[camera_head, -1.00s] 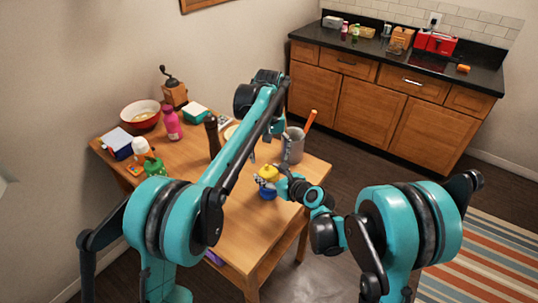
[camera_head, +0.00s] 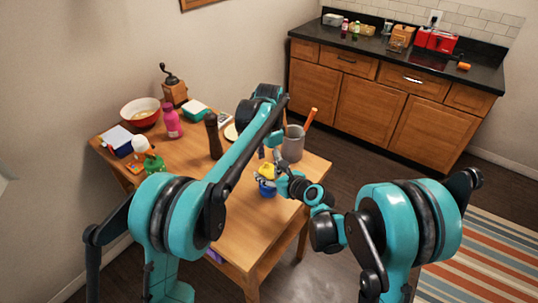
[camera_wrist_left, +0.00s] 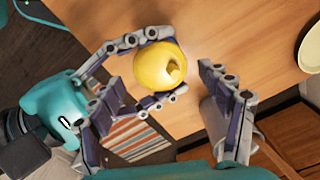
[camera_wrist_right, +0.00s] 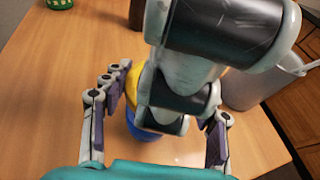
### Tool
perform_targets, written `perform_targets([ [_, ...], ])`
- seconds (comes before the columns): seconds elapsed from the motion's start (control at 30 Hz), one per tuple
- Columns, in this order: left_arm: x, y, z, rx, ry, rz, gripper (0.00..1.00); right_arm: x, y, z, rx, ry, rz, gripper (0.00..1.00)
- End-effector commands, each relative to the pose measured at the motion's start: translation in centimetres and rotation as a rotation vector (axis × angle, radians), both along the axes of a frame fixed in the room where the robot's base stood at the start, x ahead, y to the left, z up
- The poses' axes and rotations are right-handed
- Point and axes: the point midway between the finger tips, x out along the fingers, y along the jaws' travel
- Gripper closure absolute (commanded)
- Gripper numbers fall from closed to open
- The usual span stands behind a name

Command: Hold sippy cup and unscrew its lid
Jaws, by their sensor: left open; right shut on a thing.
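The sippy cup has a blue body (camera_head: 267,190) and a yellow lid (camera_head: 266,171), and stands upright near the table's right side. My right gripper (camera_head: 277,184) reaches it from the right and is shut around it. In the left wrist view its fingers lie on both sides, close under the yellow lid (camera_wrist_left: 155,68) with its spout. My left gripper (camera_head: 268,158) is above the cup, pointing down. Its fingers are open on either side of the lid, with a clear gap on the right. In the right wrist view, the left gripper hides much of the blue body (camera_wrist_right: 143,126).
A grey mug-like container (camera_head: 293,146) holding utensils stands just behind the cup. A dark pepper mill (camera_head: 213,136), pink bottle (camera_head: 172,123), red-rimmed bowl (camera_head: 140,112) and green item (camera_head: 154,163) are farther left. The table front (camera_head: 245,232) is bare.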

Motion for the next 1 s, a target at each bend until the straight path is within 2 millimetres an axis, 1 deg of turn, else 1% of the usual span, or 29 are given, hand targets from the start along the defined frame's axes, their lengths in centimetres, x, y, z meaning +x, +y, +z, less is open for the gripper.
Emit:
perform_targets([
  [0.03,0.0,0.0,-0.8,0.0,0.0,0.0,0.22,0.0,0.0,0.0,0.0,0.001,0.001,1.0],
  [0.1,0.0,0.0,-1.8,0.0,0.0,0.001,0.22,0.0,0.0,0.0,-0.001,0.001,0.0,1.0],
  [0.2,0.0,0.0,-2.7,0.0,0.0,0.001,0.22,0.0,0.0,0.0,-0.001,0.001,0.0,1.0],
  [0.33,0.0,0.0,-3.3,0.0,0.0,0.001,0.22,0.0,0.0,0.0,-0.001,0.001,0.0,1.0],
  [0.57,0.0,0.0,-3.4,0.0,0.0,0.002,0.22,0.0,0.0,0.0,-0.001,0.001,0.0,1.0],
  [0.6,0.0,0.0,-3.4,0.0,0.0,0.002,0.28,0.0,0.0,0.0,-0.001,0.001,0.0,1.0],
  [0.67,0.0,0.0,-3.4,0.0,0.0,0.002,0.44,0.0,0.0,0.0,-0.001,0.001,0.0,1.0],
  [0.7,0.0,0.0,-3.4,0.0,0.0,0.002,0.54,0.0,0.0,0.0,-0.001,0.001,0.0,1.0],
  [0.77,0.0,0.0,-3.4,0.0,0.0,0.002,0.7,0.0,0.0,0.0,-0.001,0.001,0.0,1.0],
  [0.8,0.0,0.0,-3.4,0.0,0.0,0.002,0.74,0.0,0.0,0.0,0.0,0.0,0.0,1.0],
  [1.0,0.0,0.0,-3.4,0.0,0.0,0.029,0.74,0.0,0.0,0.0,0.0,0.0,0.0,1.0],
])
